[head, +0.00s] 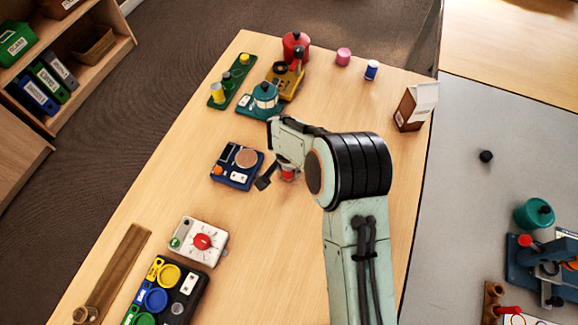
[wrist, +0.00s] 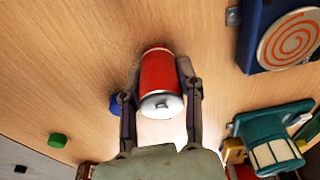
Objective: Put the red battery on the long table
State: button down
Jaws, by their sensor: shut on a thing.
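The red battery (wrist: 160,70), a red cylinder with a silver end, is between the two fingers of my gripper (wrist: 158,85) in the wrist view. My gripper is shut on it, with a finger against each side. In the head view only a small red part of the battery (head: 289,175) shows beside my arm; the wrist hides much of my gripper (head: 277,176). The battery is over the wooden long table (head: 150,200), right of the dark blue device with a round disc (head: 232,180). I cannot tell whether it touches the tabletop.
A teal device (head: 262,98), a red pot (head: 295,42), a pink cylinder (head: 343,57), a blue cylinder (head: 371,70) and a carton (head: 414,108) stand at the back. A white dial box (head: 212,250) is nearer. Bare wood lies around the middle. A grey table (head: 460,200) adjoins at right.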

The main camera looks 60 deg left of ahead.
jog(key=c, duration=0.7)
grip_release()
jog(key=shift+f, duration=0.15)
